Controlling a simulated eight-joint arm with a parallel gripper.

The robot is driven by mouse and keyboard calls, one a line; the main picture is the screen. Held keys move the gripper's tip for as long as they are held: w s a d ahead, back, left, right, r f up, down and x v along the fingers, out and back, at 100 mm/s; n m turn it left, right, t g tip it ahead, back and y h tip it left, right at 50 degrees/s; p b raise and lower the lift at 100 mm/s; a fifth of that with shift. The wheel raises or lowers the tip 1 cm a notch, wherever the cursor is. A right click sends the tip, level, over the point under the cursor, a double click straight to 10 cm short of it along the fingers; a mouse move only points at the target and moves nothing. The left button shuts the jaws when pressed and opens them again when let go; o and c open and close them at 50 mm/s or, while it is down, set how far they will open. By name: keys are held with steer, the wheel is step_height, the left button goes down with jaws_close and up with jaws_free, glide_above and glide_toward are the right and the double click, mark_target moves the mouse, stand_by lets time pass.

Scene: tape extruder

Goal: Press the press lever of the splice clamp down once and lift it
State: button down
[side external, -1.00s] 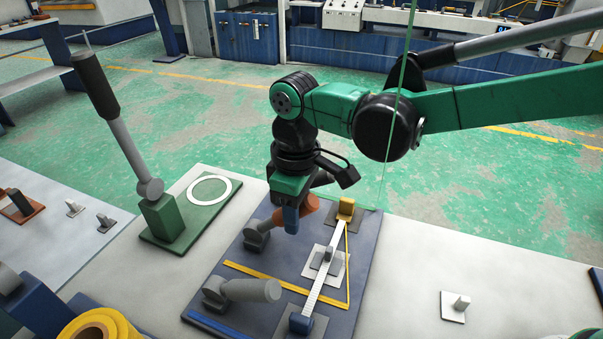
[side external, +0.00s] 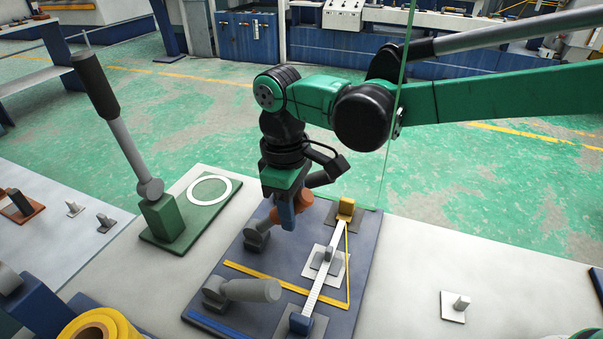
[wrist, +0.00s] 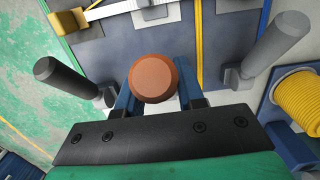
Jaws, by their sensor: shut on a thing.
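The lever with the orange handle (side external: 304,197) stands on the blue board (side external: 345,311), with a grey pivot (side external: 257,238) at its lower left. It tilts up to the right from that pivot. My gripper (side external: 288,215) is shut on this handle, its blue fingers reaching down around it. In the wrist view the handle's orange end (wrist: 154,78) shows almost end-on between the two blue fingers. The fingers partly hide the handle in the side view. I cannot tell the clamp's pressing part apart from the fingers and handle.
A grey lever (side external: 248,290) lies nearer the camera on the board, and a dark-handled lever (wrist: 65,75) is left in the wrist view. A white tape strip (side external: 320,281) runs at right. A tall lever (side external: 117,135) on a green base and a yellow spool (side external: 98,330) stand left.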

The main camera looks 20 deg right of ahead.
mark_target(274, 209)
steer(key=shift+w+a+r+g+h, duration=0.4)
steer(key=shift+w+a+g+h, duration=0.15)
steer(key=shift+w+a+r+g+h, duration=0.35)
steer(key=shift+w+a+g+h, duration=0.15)
steer(key=shift+w+g+h, duration=0.05)
steer(key=shift+r+g+h, duration=0.1)
steer(key=shift+g+h, duration=0.2)
steer(key=c, duration=0.5)
jaws_free()
steer(key=shift+c, duration=0.2)
